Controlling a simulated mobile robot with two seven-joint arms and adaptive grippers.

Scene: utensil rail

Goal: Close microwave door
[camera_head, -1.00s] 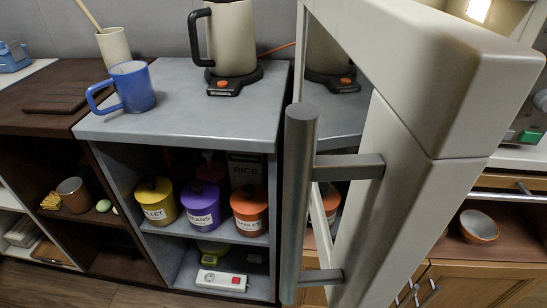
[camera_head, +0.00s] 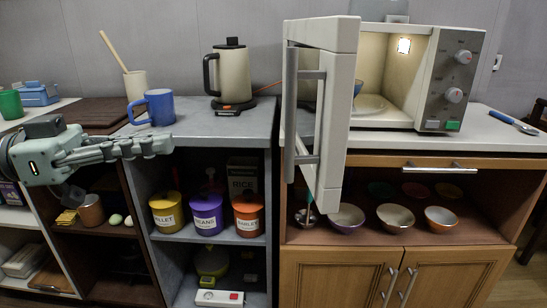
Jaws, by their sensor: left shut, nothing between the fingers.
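The microwave (camera_head: 455,75) stands on the counter at the right, its lit inside showing a turntable plate (camera_head: 368,104). Its white door (camera_head: 338,120) is swung wide open toward me, with a long grey vertical handle (camera_head: 290,115) on its left side. Part of a blue item (camera_head: 357,88) shows inside, mostly hidden by the door. My left gripper (camera_head: 168,145) reaches in from the left, shut and empty, in front of the grey shelf unit. It is well to the left of the door and apart from it. My right gripper is out of view.
A blue mug (camera_head: 160,107) and a kettle (camera_head: 232,75) stand on the grey counter behind my left gripper. Labelled jars (camera_head: 207,215) fill the shelf below. Bowls (camera_head: 395,217) sit under the microwave counter. Open space lies between my gripper and the door.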

